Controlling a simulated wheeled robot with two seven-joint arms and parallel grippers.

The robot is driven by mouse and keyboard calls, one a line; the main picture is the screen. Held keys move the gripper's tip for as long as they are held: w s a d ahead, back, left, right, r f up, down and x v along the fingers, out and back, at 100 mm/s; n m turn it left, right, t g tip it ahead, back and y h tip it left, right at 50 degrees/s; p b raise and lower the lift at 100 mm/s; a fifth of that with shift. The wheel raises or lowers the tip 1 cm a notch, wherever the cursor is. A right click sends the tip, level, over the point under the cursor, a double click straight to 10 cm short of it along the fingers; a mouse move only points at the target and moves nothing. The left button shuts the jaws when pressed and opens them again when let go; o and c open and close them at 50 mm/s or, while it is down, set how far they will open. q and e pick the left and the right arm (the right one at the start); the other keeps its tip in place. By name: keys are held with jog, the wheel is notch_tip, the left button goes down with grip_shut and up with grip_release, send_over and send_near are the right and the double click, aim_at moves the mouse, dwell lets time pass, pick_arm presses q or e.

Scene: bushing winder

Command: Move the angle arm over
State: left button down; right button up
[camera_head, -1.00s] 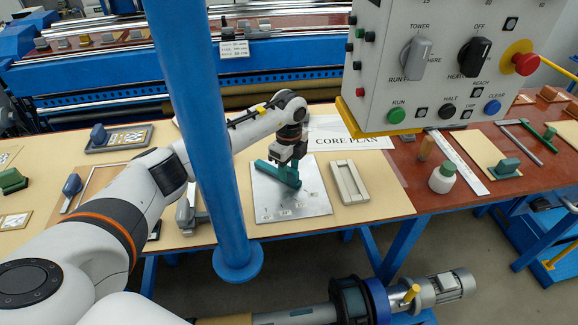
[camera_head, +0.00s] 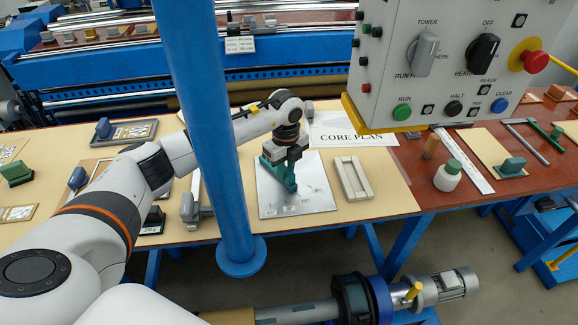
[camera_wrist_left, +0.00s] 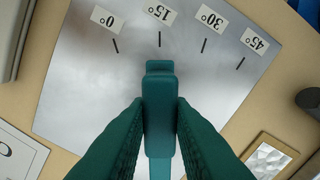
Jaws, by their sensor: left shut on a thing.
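The angle arm is a teal bar (camera_head: 287,182) on a grey metal plate (camera_head: 315,198) on the table. My left gripper (camera_head: 279,163) is low over the plate, shut on the bar. In the left wrist view the bar (camera_wrist_left: 159,120) stands between the two dark teal ribbed fingers (camera_wrist_left: 159,105). Its far end points up the picture at the tick under the 15° label (camera_wrist_left: 160,13). Labels for 0° (camera_wrist_left: 108,19), 30° (camera_wrist_left: 210,18) and 45° (camera_wrist_left: 254,40) lie to either side. The fingers hide part of the bar. My right gripper is not in view.
A blue post (camera_head: 215,120) stands in front of my left arm. A control box (camera_head: 450,60) hangs at upper right. A pale grooved block (camera_head: 352,178) lies right of the plate, and a grey tool (camera_head: 193,207) left of it.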

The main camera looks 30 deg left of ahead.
pick_arm(q)
jog(key=c, duration=1.3)
grip_release()
notch_tip(320, 180, up, 12)
jog(key=b, duration=0.4)
